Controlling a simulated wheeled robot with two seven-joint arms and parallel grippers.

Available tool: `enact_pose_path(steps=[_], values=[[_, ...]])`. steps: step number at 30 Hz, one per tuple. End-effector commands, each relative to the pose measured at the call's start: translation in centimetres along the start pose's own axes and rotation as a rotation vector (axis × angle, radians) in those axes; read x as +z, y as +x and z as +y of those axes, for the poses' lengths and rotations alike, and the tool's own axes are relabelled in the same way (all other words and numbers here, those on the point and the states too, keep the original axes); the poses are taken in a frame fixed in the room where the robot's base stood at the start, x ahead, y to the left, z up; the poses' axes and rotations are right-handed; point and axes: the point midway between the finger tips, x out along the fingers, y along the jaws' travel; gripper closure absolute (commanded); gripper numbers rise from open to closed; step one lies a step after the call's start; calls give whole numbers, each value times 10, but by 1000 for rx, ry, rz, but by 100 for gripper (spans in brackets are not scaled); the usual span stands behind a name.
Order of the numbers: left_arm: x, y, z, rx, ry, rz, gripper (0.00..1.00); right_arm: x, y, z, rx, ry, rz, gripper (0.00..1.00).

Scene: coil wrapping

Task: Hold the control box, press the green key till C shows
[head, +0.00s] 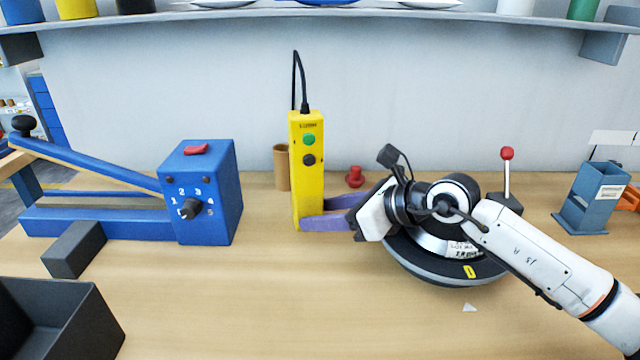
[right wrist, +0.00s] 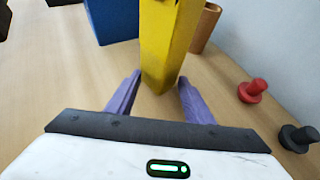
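The yellow control box (head: 307,180) stands upright on the table in the middle of the head view. A green key (head: 309,140) and a dark key (head: 309,160) are on its front. The small label or display (head: 308,126) above them is too small to read. A black cable rises from its top. My right gripper (head: 313,213) has its purple fingers on both sides of the box's lower part. In the right wrist view the box (right wrist: 162,50) stands between the fingers (right wrist: 159,76), with small gaps showing, so the gripper looks open. My left gripper is not in view.
A blue device with a numbered dial (head: 226,165) stands left. A brown cup (head: 281,168) and red knob (head: 355,177) are behind the control box. A dark round object (head: 440,270) lies under my right arm. A dark bin (head: 85,325) is front left. The front middle is clear.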

Motion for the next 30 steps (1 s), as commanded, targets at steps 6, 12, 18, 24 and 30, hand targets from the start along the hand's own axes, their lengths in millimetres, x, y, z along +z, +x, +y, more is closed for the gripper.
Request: enact_pose_path(steps=[6,12,18,24,30], values=[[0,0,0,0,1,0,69,0,2,0,0,0,1,53],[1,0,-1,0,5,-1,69,0,2,0,0,0,1,71],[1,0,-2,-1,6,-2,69,0,1,0,0,0,0,100],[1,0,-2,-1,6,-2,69,0,1,0,0,0,0,97],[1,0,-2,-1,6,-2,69,0,1,0,0,0,0,63]])
